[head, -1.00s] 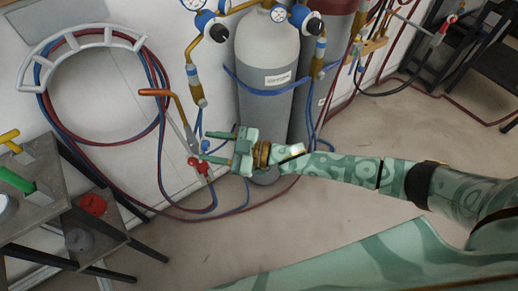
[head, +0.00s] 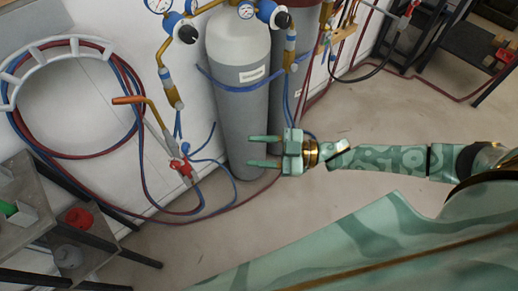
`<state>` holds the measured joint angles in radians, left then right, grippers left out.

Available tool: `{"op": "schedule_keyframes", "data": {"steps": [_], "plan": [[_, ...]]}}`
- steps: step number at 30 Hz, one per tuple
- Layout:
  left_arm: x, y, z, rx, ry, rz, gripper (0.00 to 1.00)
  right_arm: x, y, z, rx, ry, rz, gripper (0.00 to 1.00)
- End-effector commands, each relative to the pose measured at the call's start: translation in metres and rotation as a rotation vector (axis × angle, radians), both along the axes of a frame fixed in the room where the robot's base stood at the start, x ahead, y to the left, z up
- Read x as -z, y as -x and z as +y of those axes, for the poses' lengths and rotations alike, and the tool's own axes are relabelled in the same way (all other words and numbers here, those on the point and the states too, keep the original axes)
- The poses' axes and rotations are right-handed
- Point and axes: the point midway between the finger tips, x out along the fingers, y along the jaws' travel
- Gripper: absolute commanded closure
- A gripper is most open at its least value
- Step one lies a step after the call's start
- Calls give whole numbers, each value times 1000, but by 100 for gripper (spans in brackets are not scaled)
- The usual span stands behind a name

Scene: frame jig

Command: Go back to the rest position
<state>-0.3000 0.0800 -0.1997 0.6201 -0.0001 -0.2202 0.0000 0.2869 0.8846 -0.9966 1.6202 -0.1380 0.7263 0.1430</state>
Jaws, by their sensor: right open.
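My right gripper (head: 265,151) is open and empty in the head view. Its two green fingers point left, in front of the lower part of the grey gas cylinder (head: 240,95). I cannot tell whether they touch it. My right arm comes in from the right edge. A torch (head: 157,125) with an orange-tipped copper neck and a red valve at its lower end hangs by the white wall, left of the gripper and apart from it. My left gripper is not in view.
Red and blue hoses (head: 128,90) loop over a white holder (head: 62,42) and trail to the floor. A grey shelf stand (head: 25,220) with a red item (head: 79,217) stands at left. A dark rack (head: 440,45) stands back right. Grey floor (head: 370,120) is free.

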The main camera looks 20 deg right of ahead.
Motion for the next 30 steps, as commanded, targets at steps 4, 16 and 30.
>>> {"op": "schedule_keyframes", "data": {"steps": [4, 16, 30], "plan": [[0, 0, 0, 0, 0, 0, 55, 0, 0, 0, 0, 0, 0, 55], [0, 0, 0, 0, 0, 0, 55, 35, -21, -25, 95, 187, -23, 55], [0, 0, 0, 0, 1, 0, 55, 326, 79, -198, 797, 852, 650, 55]]}}
